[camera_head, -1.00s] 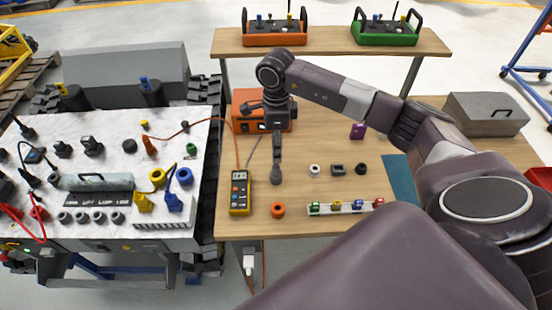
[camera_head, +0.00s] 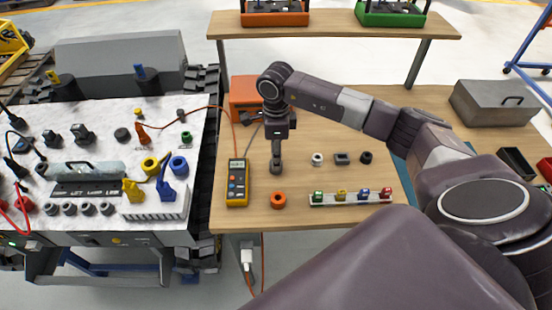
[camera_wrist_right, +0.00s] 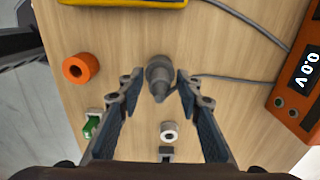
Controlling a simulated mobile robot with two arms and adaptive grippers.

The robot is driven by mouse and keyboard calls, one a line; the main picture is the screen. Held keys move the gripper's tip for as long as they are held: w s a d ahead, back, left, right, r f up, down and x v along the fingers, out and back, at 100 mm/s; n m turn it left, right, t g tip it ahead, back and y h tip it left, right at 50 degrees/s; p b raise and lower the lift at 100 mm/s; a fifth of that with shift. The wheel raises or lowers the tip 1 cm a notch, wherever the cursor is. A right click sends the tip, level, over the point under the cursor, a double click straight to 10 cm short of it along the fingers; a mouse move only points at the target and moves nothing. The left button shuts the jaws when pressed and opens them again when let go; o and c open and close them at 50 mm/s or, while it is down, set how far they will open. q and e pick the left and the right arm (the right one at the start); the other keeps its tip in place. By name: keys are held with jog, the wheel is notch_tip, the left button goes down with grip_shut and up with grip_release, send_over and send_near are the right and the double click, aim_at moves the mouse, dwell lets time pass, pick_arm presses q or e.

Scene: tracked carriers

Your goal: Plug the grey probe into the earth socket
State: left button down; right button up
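The grey probe (camera_head: 276,166) stands on the wooden table to the right of the yellow multimeter (camera_head: 237,184). A thin grey lead runs from it. My right gripper (camera_wrist_right: 158,86) points down over the probe and is open. In the right wrist view, the grey probe (camera_wrist_right: 158,72) shows between the two spread fingers, with a gap on both sides. A green-topped fitting (camera_head: 186,136) sits on the carrier's white panel at left. I cannot tell for sure whether this is the earth socket. My left gripper is out of view.
An orange ring (camera_head: 278,200) and a rail of coloured pieces (camera_head: 350,197) lie near the table's front edge. A white ring (camera_head: 317,159) and dark parts are right of the probe. An orange instrument (camera_wrist_right: 300,95) stands close by. An orange lead crosses to the carrier panel.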

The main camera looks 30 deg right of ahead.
jog(key=shift+c, duration=0.2)
grip_shut()
jog(key=shift+r, duration=0.15)
jog(key=shift+r+p, duration=0.85)
jog(key=shift+r, duration=0.45)
jog(key=shift+r, duration=0.1)
jog(key=shift+r+p, duration=0.95)
jog(key=shift+r, duration=0.75)
